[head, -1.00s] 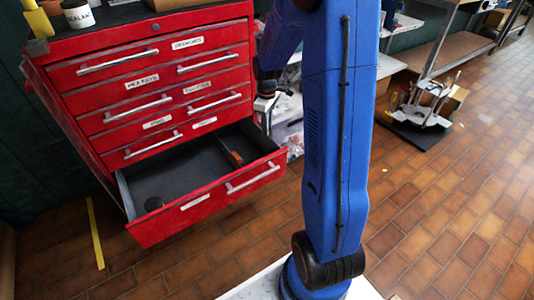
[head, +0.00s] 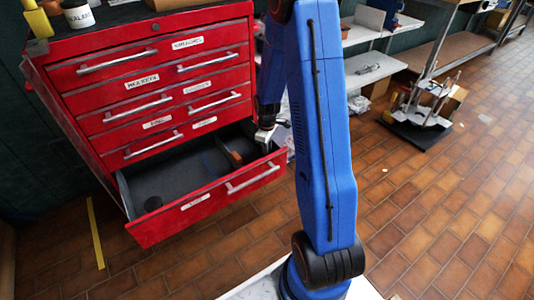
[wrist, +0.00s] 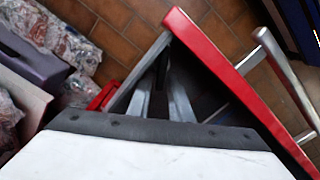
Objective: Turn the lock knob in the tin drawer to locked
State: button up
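The bottom drawer (head: 212,199) of the red cabinet is pulled open. A dark round piece (head: 152,204) stands inside its front left corner. I cannot tell which of these, if either, is the lock knob. My gripper (head: 265,135) is over the right rear part of the drawer. In the wrist view, my gripper (wrist: 163,85) points down beside the drawer's red front (wrist: 235,85), its two grey fingers over the dark interior. I cannot make out their tips or anything between them.
Closed drawers of the red cabinet (head: 152,50) rise behind the open one. In the wrist view, the drawer's silver handle (wrist: 285,80) is at right and plastic-wrapped goods (wrist: 50,30) are at left. Shelves (head: 375,68) stand at right. The tiled floor (head: 420,215) is clear nearby.

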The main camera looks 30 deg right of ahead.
jog(key=shift+f, duration=0.15)
jog(key=shift+c, duration=0.6)
grip_shut()
jog(key=m, duration=0.4)
jog(key=shift+w+d+m, duration=0.15)
jog(key=shift+d+m, duration=0.15)
jog(key=shift+d, duration=0.05)
jog(key=shift+o, duration=0.6)
grip_release()
